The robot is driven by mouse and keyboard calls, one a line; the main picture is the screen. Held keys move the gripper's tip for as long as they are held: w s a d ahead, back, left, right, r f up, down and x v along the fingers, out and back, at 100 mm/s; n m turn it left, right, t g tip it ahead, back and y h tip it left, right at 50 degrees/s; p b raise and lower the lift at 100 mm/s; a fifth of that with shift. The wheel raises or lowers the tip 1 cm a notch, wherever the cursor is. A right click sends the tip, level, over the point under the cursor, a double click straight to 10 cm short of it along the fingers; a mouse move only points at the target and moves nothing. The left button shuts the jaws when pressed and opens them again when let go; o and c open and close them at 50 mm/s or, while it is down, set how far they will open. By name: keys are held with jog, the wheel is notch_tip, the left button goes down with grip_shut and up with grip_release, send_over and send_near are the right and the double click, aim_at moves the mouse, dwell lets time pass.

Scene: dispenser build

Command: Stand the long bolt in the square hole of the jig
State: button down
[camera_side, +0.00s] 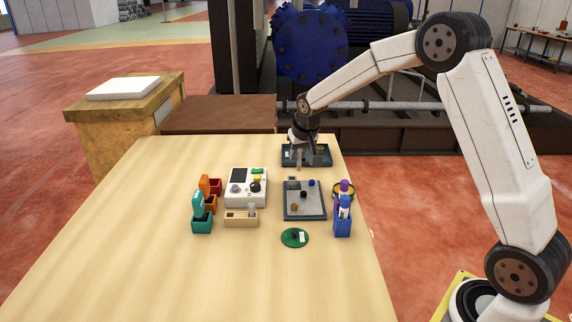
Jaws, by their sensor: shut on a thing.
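My gripper (299,164) points down over the dark blue tray (323,160) at the far edge of the table. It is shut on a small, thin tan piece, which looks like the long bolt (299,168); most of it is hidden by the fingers. Nearer the camera lies a grey plate with a blue rim (304,213), which seems to be the jig. Small blue, black and yellow parts are on it, with a grey block at its far left corner. The square hole is too small to make out. My gripper is beyond this plate, apart from it.
Left of the plate are a white control box (246,187), a wooden block (241,220) and teal (202,224) and orange-red holders. On the right stand a blue cup (342,228) with tall items and a round yellow-rimmed dish. A green disc (294,238) lies in front. The table's near left is clear.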

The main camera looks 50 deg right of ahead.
jog(key=shift+w+d+f, duration=0.15)
jog(key=shift+w+f, duration=0.5)
jog(key=shift+f, duration=0.15)
jog(key=shift+w+d+f, duration=0.1)
jog(key=shift+w+f, duration=0.55)
jog(key=shift+f, duration=0.1)
jog(key=shift+w+f, duration=0.1)
jog(key=shift+w+f, duration=0.15)
jog(key=shift+f, duration=1.6)
jog(key=shift+f, duration=0.15)
jog(key=c, duration=0.5)
grip_release()
jog(key=v, duration=1.2)
